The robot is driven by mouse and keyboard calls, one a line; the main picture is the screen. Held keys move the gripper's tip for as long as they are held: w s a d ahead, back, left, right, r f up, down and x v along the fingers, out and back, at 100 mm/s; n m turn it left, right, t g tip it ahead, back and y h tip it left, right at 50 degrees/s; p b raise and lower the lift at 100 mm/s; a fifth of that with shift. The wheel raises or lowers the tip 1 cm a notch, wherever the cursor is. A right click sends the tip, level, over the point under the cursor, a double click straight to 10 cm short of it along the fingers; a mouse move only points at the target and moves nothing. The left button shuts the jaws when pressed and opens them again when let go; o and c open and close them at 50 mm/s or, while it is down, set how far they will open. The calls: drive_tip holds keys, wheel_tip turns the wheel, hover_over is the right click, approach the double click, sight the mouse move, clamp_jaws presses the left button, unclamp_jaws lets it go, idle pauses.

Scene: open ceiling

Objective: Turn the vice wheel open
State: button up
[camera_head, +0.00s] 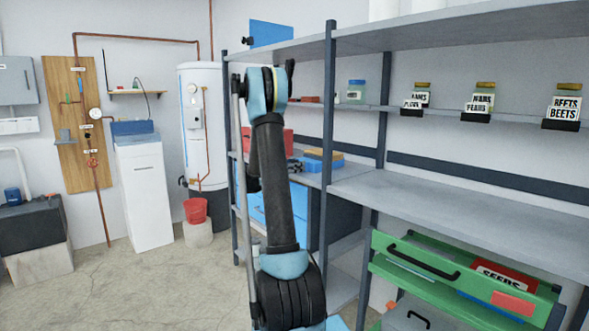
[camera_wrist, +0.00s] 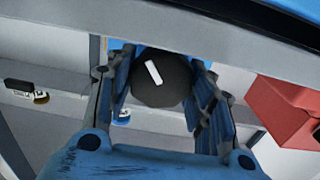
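My gripper (camera_wrist: 161,82) shows in the wrist view with its two blue and dark fingers apart. A dark, round, many-sided piece with a white bar on its face (camera_wrist: 168,92) sits between the fingers, close to both. It may be the vice wheel, but the view does not make this certain. I cannot tell whether the fingers press on it. In the head view my arm rises in front of the shelving and hides the gripper. Small dark and blue things (camera_head: 309,164) lie on the bench just right of my arm; I cannot make out a vice there.
A red box (camera_wrist: 283,108) is at the right of the wrist view. Shelf posts (camera_head: 328,120) stand close to my arm. Labelled jars (camera_head: 478,103) line the upper shelf. A green drawer (camera_head: 400,262) stands out at lower right. The floor (camera_head: 150,290) at left is clear.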

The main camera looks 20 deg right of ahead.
drive_tip(key=shift+w, duration=0.1)
drive_tip(key=shift+w+n, duration=0.15)
drive_tip(key=shift+n, duration=1.45)
drive_tip(key=o, duration=1)
drive_tip(key=shift+o, duration=0.2)
drive_tip(key=v, duration=1.2)
